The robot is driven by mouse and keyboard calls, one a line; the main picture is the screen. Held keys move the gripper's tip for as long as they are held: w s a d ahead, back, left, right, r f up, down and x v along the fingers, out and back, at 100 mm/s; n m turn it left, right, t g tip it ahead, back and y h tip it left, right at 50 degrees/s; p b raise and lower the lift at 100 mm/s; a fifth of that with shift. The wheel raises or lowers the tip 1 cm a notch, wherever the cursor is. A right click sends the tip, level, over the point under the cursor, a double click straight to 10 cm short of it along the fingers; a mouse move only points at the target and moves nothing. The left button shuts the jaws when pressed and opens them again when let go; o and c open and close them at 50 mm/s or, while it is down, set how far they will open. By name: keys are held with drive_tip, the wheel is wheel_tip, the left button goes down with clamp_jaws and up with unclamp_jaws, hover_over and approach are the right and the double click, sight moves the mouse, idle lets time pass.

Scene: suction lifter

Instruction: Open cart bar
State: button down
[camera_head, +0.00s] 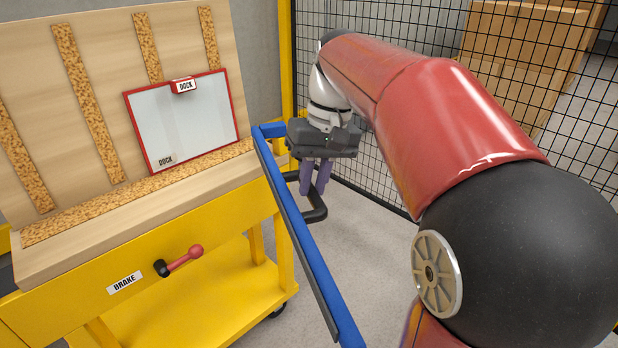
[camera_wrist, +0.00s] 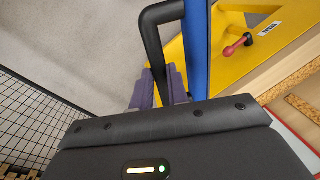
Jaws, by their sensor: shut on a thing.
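The blue cart bar (camera_head: 300,232) runs from the far right corner of the yellow cart (camera_head: 90,290) down toward the bottom of the head view. It also shows in the wrist view (camera_wrist: 196,45). A black looped handle (camera_head: 319,213) is on the bar's right side; in the wrist view the handle (camera_wrist: 151,38) passes down between the purple fingers. My gripper (camera_head: 312,188) points down beyond the bar and is shut on this handle. The fingertips partly cover the handle. The bar's near end is cut off by the head view's lower edge.
The cart carries a slanted wooden rack holding a red-framed white panel (camera_head: 200,120) marked DOCK. A red-knobbed brake lever (camera_head: 182,261) sticks out of its front. A black mesh fence (camera_head: 390,30) stands behind my arm, with cardboard boxes (camera_head: 525,45) beyond. Grey floor is clear right of the bar.

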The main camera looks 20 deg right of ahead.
drive_tip(key=c, duration=1.4)
unclamp_jaws()
drive_tip(key=shift+o, duration=0.2)
drive_tip(key=shift+w+r, duration=0.1)
wheel_tip(320, 180, up, 8)
drive_tip(key=d+p, duration=0.1)
drive_tip(key=shift+d+f, duration=0.25)
